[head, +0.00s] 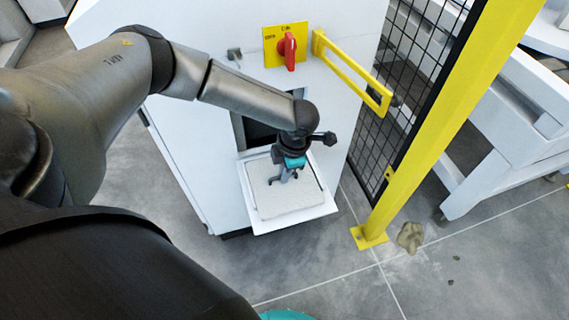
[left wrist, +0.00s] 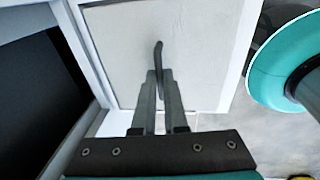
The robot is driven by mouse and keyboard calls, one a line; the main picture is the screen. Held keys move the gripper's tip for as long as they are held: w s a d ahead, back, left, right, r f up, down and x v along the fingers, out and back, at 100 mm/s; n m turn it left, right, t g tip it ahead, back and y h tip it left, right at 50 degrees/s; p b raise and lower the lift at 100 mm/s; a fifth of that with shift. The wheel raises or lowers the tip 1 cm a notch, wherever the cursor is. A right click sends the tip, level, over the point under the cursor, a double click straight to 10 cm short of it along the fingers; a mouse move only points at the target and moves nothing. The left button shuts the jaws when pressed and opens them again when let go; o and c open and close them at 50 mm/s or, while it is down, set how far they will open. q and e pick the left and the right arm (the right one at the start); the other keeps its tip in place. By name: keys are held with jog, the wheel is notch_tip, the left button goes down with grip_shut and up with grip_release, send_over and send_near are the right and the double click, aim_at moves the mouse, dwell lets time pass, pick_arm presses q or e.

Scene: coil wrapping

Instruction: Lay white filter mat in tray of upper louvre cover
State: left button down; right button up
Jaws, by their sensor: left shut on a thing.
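The upper louvre cover (head: 318,212) is folded out from the white cabinet as a shallow white tray with a raised rim. The off-white filter mat (head: 285,202) lies flat over the tray, seemingly within its rim; the wrist view cannot settle whether it touches the floor throughout. The mat also fills much of the left wrist view (left wrist: 205,45), with white rim on both sides. My left gripper (head: 284,178) is above the mat, its fingers (left wrist: 160,85) shut on a dark grip tab (left wrist: 158,52) standing up from the mat. My right gripper is not in view.
A dark opening (head: 262,132) lies in the cabinet behind the tray. A red rotary switch (head: 287,50) on a yellow plate and a yellow handle (head: 350,72) are above. A yellow post (head: 440,120) with mesh fence stands right. A crumpled tan rag (head: 410,237) lies on the floor.

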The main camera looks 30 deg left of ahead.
aim_at(289, 184)
pick_arm(q)
jog(key=shift+f, duration=0.1)
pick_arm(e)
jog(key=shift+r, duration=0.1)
pick_arm(q)
jog(key=c, duration=1.4)
grip_release()
jog(key=shift+f, duration=0.1)
jog(key=o, duration=0.4)
jog(key=shift+o, duration=0.2)
jog(key=shift+r, duration=0.25)
jog(key=r, duration=0.1)
jog(key=r+p, duration=0.1)
jog(key=r, duration=0.1)
jog(key=r+p, duration=0.1)
jog(key=shift+d+r, duration=0.15)
jog(key=shift+d, duration=0.2)
jog(key=shift+d+r+p, duration=0.15)
jog(key=shift+r+p, duration=0.35)
jog(key=shift+r, duration=0.25)
jog(key=shift+d+r+p, duration=0.15)
jog(key=shift+r+p, duration=0.3)
jog(key=shift+r, duration=0.25)
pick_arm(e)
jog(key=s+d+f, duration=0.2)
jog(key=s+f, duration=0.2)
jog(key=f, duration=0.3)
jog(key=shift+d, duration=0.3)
pick_arm(q)
jog(key=shift+d, duration=0.1)
